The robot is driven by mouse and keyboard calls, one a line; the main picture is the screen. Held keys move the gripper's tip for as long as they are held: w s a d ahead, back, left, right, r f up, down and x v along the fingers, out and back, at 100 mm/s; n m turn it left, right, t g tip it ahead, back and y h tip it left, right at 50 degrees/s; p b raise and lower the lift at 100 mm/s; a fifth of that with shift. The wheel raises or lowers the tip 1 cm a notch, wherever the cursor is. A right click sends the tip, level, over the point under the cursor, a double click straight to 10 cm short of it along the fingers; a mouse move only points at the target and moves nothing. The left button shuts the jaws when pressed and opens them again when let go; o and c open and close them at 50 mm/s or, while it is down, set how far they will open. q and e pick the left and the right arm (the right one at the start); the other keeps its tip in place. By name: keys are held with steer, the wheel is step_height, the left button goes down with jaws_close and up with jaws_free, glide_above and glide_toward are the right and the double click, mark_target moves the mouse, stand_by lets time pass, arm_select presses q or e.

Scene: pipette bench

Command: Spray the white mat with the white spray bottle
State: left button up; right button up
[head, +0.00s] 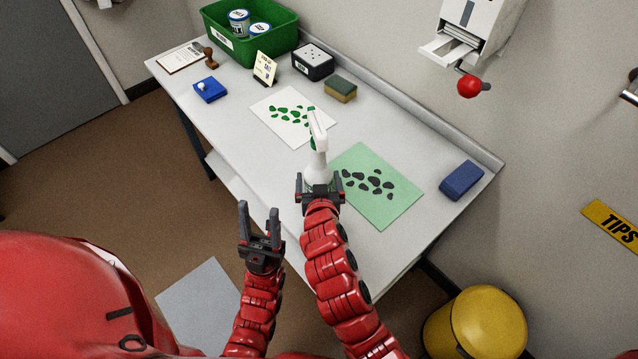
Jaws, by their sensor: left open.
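The white spray bottle (318,160) is upright between the fingers of my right gripper (319,186), which is shut on its lower part. I cannot tell whether its base touches the table. Its head overlaps the right edge of the white mat (267,103) in the head view. The white mat lies flat and carries several green blotches. My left gripper (258,222) is open and empty, in front of the table's near edge, left of the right gripper.
A green mat (394,211) with dark blotches lies right of the bottle on the table (236,149). A sponge (341,89), black box (313,67), card (265,68) and green bin (284,37) stand behind. A blue block (462,180) lies right. A yellow bin (478,324) stands on the floor.

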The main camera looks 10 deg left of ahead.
steer(key=shift+s+d+r, duration=0.1)
steer(key=shift+s, duration=0.5)
steer(key=b+v, duration=0.2)
steer(key=v, duration=0.4)
steer(key=shift+s+r, duration=0.2)
steer(key=shift+s, duration=0.05)
steer(key=p+v, duration=0.9)
steer(key=shift+s+d, duration=0.15)
steer(key=shift+s, duration=0.05)
